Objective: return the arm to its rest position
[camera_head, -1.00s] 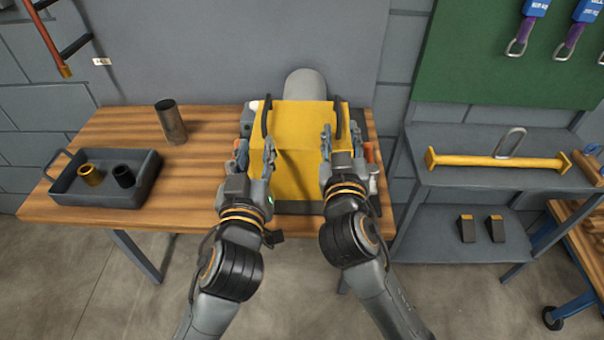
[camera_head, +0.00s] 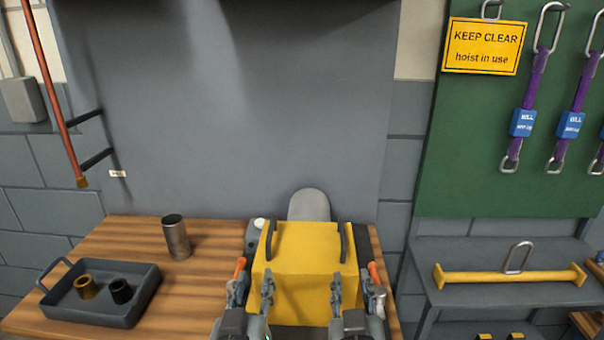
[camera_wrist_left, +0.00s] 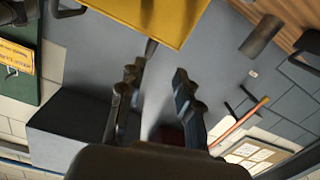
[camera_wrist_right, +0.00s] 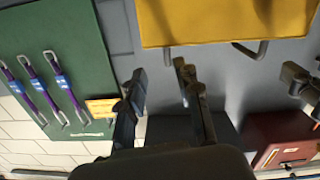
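The yellow casing (camera_head: 305,250) sits on the bench, with a dark handle on each side of its top. My left gripper (camera_head: 252,290) is at its left front side. Its fingers are apart, with nothing between them in the left wrist view (camera_wrist_left: 158,85). My right gripper (camera_head: 355,290) is at the right front side. Its fingers are also apart and empty in the right wrist view (camera_wrist_right: 160,85). The casing shows at the top of the left wrist view (camera_wrist_left: 150,15) and right wrist view (camera_wrist_right: 205,20). The arms behind the grippers are mostly out of frame.
On the wooden bench (camera_head: 205,290) stand a grey cylinder (camera_head: 176,238) and a dark tray (camera_head: 115,308) holding a brass-coloured ring (camera_head: 85,287) and a black ring (camera_head: 120,291). A shelf at right carries a yellow lifting bar (camera_head: 505,277). A wall rises behind the bench.

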